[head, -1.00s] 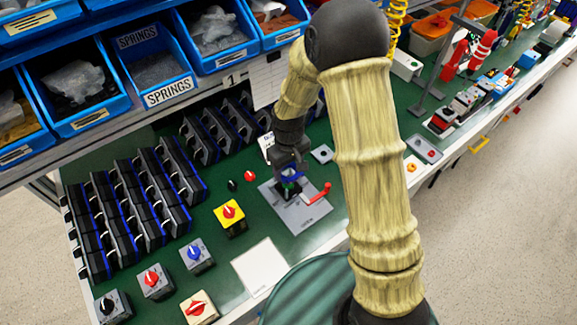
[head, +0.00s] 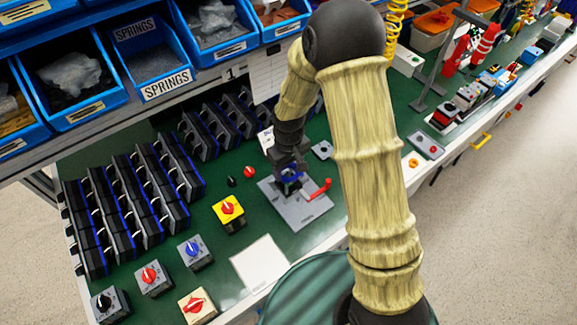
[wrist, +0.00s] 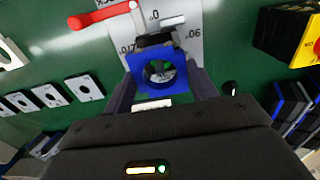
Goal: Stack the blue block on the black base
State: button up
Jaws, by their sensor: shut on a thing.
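The blue block (wrist: 150,91) is a square frame with a round hole. In the wrist view it sits between the two fingers of my gripper (wrist: 161,82), which is shut on it. In the head view the blue block (head: 291,175) is at the tips of my gripper (head: 291,168), low over the grey plate. The black base (wrist: 155,41) shows just past the block's far edge in the wrist view, on the grey plate. The block is right at or on the base; whether it is fully seated I cannot tell.
The grey plate (head: 298,214) carries a red handle (head: 320,189) close to the gripper. A yellow switch (head: 228,209) and other rotary switches stand to the left. Rows of black-and-blue parts (head: 125,195) lie behind them. A white sheet (head: 260,264) lies flat in front.

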jog(key=shift+f+b, duration=0.3)
jog(key=shift+f, duration=0.25)
jog(key=o, duration=1.1)
jog(key=shift+c, duration=0.2)
jog(key=shift+r, duration=0.1)
notch_tip(320, 180, up, 17)
jog(key=shift+r, duration=0.15)
jog(key=s+d+m+t+p, duration=0.2)
jog(key=s+d+m, duration=0.4)
jog(key=s+d, duration=0.6)
jog(key=shift+s+d+r+m+t, duration=0.2)
jog(key=shift+d+r+m+t, duration=0.15)
jog(key=shift+d, duration=0.5)
